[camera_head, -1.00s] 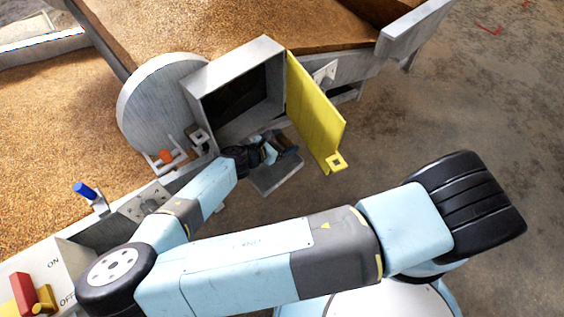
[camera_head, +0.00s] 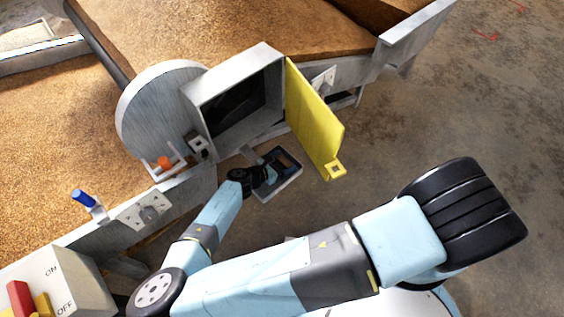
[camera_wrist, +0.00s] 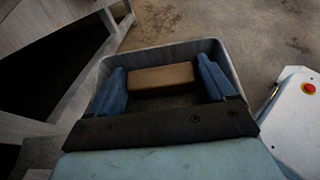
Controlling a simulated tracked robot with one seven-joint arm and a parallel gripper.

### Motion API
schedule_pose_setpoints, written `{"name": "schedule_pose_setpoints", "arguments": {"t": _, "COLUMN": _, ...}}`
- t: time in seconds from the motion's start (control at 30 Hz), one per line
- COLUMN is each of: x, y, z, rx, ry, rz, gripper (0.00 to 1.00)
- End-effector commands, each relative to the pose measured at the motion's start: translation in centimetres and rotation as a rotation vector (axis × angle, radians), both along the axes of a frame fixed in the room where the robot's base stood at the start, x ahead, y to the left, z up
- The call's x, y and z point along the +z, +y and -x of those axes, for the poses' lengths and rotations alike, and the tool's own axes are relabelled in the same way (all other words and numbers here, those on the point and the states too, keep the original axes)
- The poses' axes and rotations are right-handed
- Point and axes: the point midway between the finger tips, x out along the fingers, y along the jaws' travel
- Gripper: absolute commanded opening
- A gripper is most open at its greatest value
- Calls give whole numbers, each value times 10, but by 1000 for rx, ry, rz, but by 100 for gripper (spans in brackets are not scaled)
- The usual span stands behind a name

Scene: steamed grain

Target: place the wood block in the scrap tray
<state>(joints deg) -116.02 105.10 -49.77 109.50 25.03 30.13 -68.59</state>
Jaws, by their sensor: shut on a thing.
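The wood block (camera_wrist: 160,78) is a plain brown piece between the two blue fingers of my gripper (camera_wrist: 166,82) in the wrist view. The fingers touch its two ends, and my gripper is shut on it. The grey scrap tray (camera_wrist: 150,53) surrounds the block and fingers on the far side and both sides. Whether the block touches the tray floor cannot be told. In the head view, my gripper (camera_head: 280,168) reaches down over the tray (camera_head: 284,188), below the open grey box. The block cannot be made out there.
The open grey box (camera_head: 203,114) stands just behind the tray, its yellow door (camera_head: 314,118) swung out to the right. An orange-topped lever (camera_head: 165,162), a blue handle (camera_head: 84,198) and an ON/OFF panel (camera_head: 58,280) are left. The floor at right is clear.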

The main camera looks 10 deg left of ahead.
Motion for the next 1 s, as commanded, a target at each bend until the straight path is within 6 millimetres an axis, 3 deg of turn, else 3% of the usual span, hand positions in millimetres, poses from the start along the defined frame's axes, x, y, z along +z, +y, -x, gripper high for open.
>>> {"name": "schedule_pose_setpoints", "arguments": {"t": 0.27, "x": -1, "y": 0, "z": 0, "rx": 0, "ry": 0, "rz": 0, "gripper": 54}}
{"name": "schedule_pose_setpoints", "arguments": {"t": 0.3, "x": -1, "y": 0, "z": 0, "rx": 0, "ry": -1, "rz": -1, "gripper": 87}}
{"name": "schedule_pose_setpoints", "arguments": {"t": 0.43, "x": -1, "y": 0, "z": 0, "rx": 0, "ry": -1, "rz": -1, "gripper": 99}}
{"name": "schedule_pose_setpoints", "arguments": {"t": 0.77, "x": 1, "y": 2, "z": 2, "rx": 1, "ry": 1, "rz": -1, "gripper": 100}}
{"name": "schedule_pose_setpoints", "arguments": {"t": 1.0, "x": 14, "y": 24, "z": 27, "rx": 1, "ry": 4, "rz": -4, "gripper": 100}}
